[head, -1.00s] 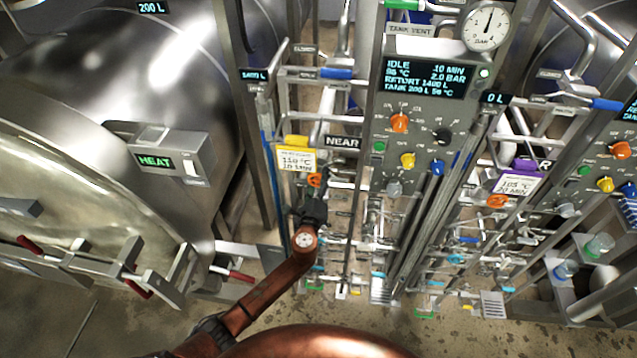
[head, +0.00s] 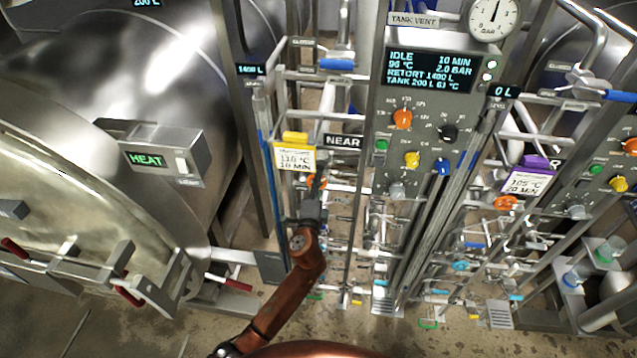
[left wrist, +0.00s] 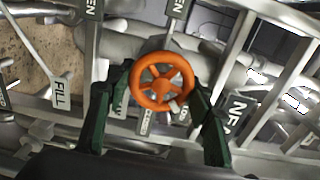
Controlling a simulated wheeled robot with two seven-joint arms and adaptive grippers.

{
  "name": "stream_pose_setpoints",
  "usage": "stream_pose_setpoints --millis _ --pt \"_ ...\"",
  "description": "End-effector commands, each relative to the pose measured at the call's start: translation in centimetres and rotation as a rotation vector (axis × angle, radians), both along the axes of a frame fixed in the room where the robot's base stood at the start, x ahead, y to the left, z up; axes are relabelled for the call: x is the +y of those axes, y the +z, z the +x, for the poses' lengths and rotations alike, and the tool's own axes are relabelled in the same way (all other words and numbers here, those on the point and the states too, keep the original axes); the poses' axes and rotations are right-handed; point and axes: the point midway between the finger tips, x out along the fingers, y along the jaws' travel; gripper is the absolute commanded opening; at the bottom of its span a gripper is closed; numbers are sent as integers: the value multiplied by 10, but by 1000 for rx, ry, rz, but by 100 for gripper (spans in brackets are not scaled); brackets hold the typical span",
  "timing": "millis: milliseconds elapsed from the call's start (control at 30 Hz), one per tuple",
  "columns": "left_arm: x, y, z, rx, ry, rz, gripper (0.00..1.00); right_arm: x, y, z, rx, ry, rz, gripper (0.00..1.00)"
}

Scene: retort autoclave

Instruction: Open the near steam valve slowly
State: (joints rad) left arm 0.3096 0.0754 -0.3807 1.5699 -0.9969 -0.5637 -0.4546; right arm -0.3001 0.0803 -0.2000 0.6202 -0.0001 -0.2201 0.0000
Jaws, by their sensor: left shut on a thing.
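The near steam valve has an orange handwheel (left wrist: 161,82) with spokes, seen face on in the left wrist view. In the head view the orange wheel (head: 317,182) shows partly, below the yellow-topped card and the NEAR sign (head: 343,142). My left gripper (left wrist: 162,90) has one dark green finger on each side of the wheel's rim and is shut on it. In the head view my left gripper (head: 314,192) covers part of the wheel, and the arm reaches up to it from below. The wheel's turn angle is hard to read. My right gripper is not in view.
A control panel (head: 432,72) with coloured knobs stands right of the valve. Pipes and posts crowd both sides. A big steel retort (head: 120,60) with a HEAT box (head: 160,158) is at left. Another orange handwheel (head: 504,202) sits at right under a purple-topped card (head: 527,178).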

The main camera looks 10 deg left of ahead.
Motion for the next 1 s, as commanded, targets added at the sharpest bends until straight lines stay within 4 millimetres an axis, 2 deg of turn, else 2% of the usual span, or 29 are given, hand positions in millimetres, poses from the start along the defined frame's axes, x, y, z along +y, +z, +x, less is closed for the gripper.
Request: stream_pose_setpoints --millis 433,467,500,700,1000 --pt "1 -1 0 3 1 -10 24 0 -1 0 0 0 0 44" --pt "1 -1 0 3 1 -10 50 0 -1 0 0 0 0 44" --pt "1 -1 0 3 1 -10 52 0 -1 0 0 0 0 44" --pt "0 -1 0 2 0 -9 66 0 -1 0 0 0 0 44" --pt "0 0 -1 1 0 -9 66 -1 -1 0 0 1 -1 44"
